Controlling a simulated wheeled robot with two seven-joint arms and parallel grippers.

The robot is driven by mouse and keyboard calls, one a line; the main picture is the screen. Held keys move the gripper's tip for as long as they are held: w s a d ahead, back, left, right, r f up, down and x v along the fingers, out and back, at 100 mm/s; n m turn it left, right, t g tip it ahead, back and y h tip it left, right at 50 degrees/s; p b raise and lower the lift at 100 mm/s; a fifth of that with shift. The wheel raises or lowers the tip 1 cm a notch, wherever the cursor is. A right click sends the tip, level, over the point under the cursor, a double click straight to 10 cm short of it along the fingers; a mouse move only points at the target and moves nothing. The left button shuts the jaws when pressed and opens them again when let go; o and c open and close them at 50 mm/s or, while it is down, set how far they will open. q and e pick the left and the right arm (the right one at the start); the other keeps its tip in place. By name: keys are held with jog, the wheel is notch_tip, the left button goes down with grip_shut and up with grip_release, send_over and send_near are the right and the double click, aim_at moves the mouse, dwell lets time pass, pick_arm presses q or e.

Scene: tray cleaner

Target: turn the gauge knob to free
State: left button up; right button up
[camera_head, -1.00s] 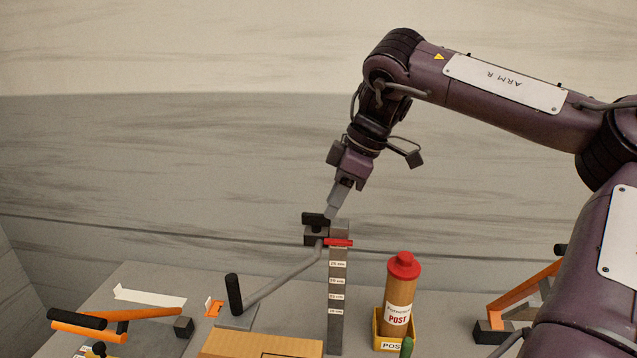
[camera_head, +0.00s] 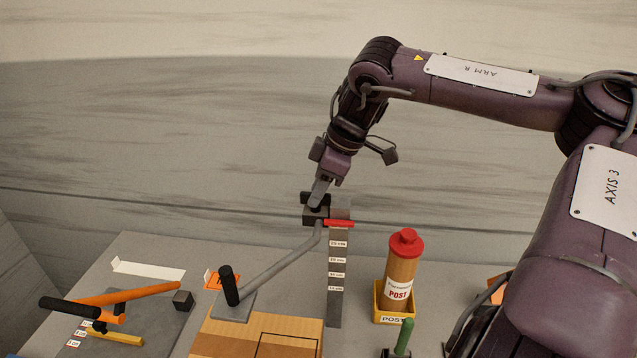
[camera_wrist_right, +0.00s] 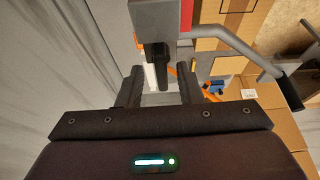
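The gauge is an upright grey post (camera_head: 338,285) with white scale labels and a red pointer (camera_head: 339,223) near its top. A black knob (camera_head: 308,197) sits on a dark block at the upper left of the post. In the right wrist view the knob (camera_wrist_right: 157,68) shows as a dark bar reaching between my fingers. My right gripper (camera_head: 317,205) comes down from above at the knob. In the right wrist view its fingers (camera_wrist_right: 160,88) are apart, one on each side of the knob, with a gap at the right. My left gripper is out of view.
A bent grey rod with a black handle (camera_head: 229,286) runs from the dark block down to the left. A red-capped POST bottle (camera_head: 403,265) stands in a yellow holder to the right.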

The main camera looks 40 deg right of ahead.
jog(key=shift+a, duration=0.1)
jog(key=shift+s, duration=0.1)
jog(key=shift+c, duration=1.2)
grip_shut()
